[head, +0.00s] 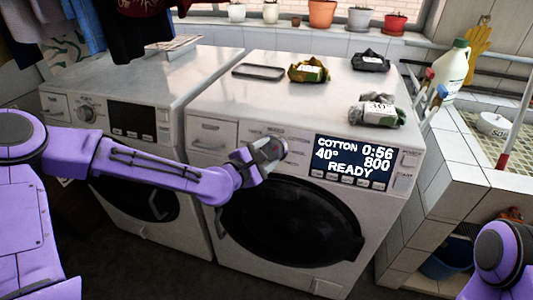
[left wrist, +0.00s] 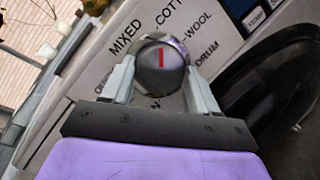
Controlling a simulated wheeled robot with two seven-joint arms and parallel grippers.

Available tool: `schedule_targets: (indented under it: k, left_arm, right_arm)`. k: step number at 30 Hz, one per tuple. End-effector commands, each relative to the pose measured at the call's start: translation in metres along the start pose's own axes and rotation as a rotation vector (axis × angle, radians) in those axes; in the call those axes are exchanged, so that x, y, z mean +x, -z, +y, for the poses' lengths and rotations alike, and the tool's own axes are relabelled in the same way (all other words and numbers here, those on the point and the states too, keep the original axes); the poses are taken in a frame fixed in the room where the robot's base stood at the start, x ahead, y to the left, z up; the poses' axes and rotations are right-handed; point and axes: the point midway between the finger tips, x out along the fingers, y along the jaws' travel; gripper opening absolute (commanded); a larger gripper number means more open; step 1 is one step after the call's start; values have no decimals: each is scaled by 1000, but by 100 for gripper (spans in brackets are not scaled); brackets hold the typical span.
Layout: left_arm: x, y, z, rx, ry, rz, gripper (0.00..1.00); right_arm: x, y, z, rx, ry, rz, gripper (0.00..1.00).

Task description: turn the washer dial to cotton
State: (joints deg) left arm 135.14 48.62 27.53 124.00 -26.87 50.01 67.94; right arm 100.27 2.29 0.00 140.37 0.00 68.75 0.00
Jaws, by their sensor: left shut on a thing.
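The washer dial (left wrist: 162,72) is a round grey knob with a red mark, on the front of the right-hand washer (head: 215,98). In the left wrist view the mark points up toward the partly cut-off "COTT" label (left wrist: 163,22), right of "MIXED" (left wrist: 126,36). "WOOL" and "DRUM" labels are to its right. My left gripper (head: 268,150) is shut on the dial, one finger on each side; it also shows in the left wrist view (left wrist: 160,85). The washer display (head: 354,163) reads COTTON, 40°, 0:56, 800, READY. My right gripper is out of view.
A second washer (head: 150,75) stands at left. A dark tray (head: 258,71) and several packets, one yellow-green (head: 309,71), lie on the right-hand washer. A white bottle (head: 453,67) stands on the tiled ledge by the sink. The round door (head: 290,220) is below the dial.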

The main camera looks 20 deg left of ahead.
Motion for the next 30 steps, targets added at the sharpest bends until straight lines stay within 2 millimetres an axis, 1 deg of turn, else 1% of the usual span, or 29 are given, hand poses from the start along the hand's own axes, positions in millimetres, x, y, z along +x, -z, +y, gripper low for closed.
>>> schedule_targets:
  k: [1,3,11,14,17,21,24,25,26,30]
  left_arm:
    - [0,1,-2,0,4,1,66]
    - [0,1,-2,0,4,1,84]
    - [0,0,-1,-1,1,1,84]
    - [-7,0,0,-3,0,0,84]
    - [-26,0,0,-7,-2,-1,84]
    - [-63,-1,3,-8,-4,-1,84]
    - [-83,-3,1,-8,-1,-4,84]
    - [-89,-4,6,-8,0,1,84]
    - [-93,-4,6,-6,1,3,84]
    - [-104,-2,2,-3,2,1,84]
  right_arm:
    - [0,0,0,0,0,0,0]
    - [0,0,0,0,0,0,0]
    - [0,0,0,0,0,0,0]
    - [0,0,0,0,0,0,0]
    - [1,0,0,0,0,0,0]
    - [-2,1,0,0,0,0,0]
    - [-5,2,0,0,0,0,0]
    - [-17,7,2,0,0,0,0]
    - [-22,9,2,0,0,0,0]
    - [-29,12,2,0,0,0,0]
